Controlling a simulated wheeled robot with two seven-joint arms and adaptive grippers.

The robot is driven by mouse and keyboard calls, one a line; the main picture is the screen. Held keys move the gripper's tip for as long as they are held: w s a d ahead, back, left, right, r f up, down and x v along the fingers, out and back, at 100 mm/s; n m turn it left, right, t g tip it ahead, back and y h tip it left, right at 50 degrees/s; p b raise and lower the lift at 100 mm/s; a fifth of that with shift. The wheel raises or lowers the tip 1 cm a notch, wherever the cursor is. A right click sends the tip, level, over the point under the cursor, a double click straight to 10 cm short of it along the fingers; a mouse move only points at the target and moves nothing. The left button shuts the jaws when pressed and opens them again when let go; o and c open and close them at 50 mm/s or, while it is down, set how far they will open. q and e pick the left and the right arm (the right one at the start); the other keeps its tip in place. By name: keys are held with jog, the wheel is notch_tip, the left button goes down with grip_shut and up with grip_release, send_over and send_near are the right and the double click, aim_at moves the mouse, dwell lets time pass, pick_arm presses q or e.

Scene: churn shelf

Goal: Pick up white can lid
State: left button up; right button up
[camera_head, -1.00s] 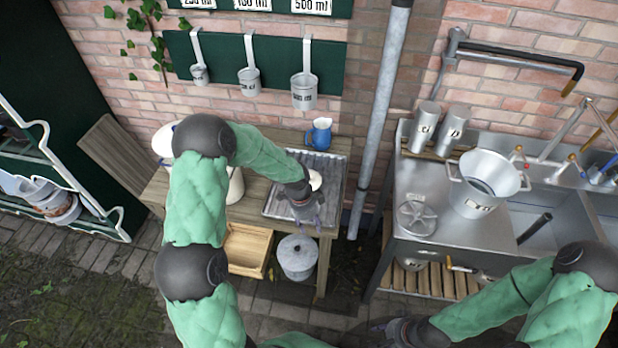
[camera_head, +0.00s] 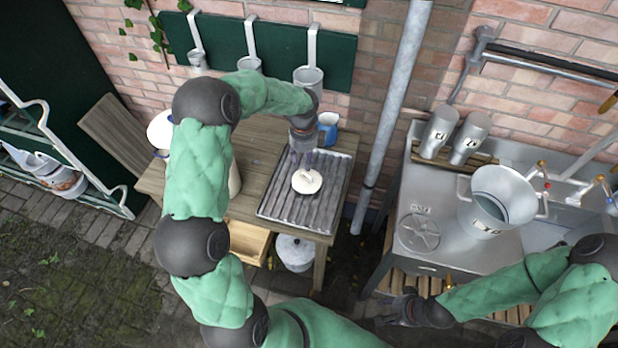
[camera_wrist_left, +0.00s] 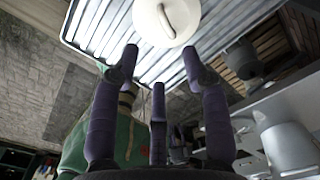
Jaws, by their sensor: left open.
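The white can lid (camera_head: 307,182) is round with a raised loop handle and lies on the ribbed metal drain tray (camera_head: 283,207) on the wooden table. It also shows at the top of the left wrist view (camera_wrist_left: 160,18). My left gripper (camera_head: 302,160) is open and empty, just behind the lid in the head view. In the left wrist view its purple fingers (camera_wrist_left: 161,70) are spread below the lid, apart from its handle. My right gripper (camera_head: 392,318) is low at the bottom centre, beside the metal sink bench; its fingers are too dark to read.
A blue-and-white jug (camera_head: 328,122) stands behind the tray. A pale can, partly hidden by my left arm, stands at its left. Ladles (camera_head: 308,78) hang above. A grey pipe (camera_head: 393,100) runs between table and sink bench, which holds a metal bucket (camera_head: 497,200).

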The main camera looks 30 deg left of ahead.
aim_at(306, 174)
pick_arm(q)
notch_tip(306, 174, down, 4)
jog(key=shift+w+f+b, duration=0.25)
jog(key=shift+f+b, duration=0.15)
jog(key=shift+f, duration=0.95)
jog(key=shift+w+f+b, duration=0.2)
jog(key=shift+f+b, duration=0.15)
jog(key=shift+f, duration=1)
grip_shut()
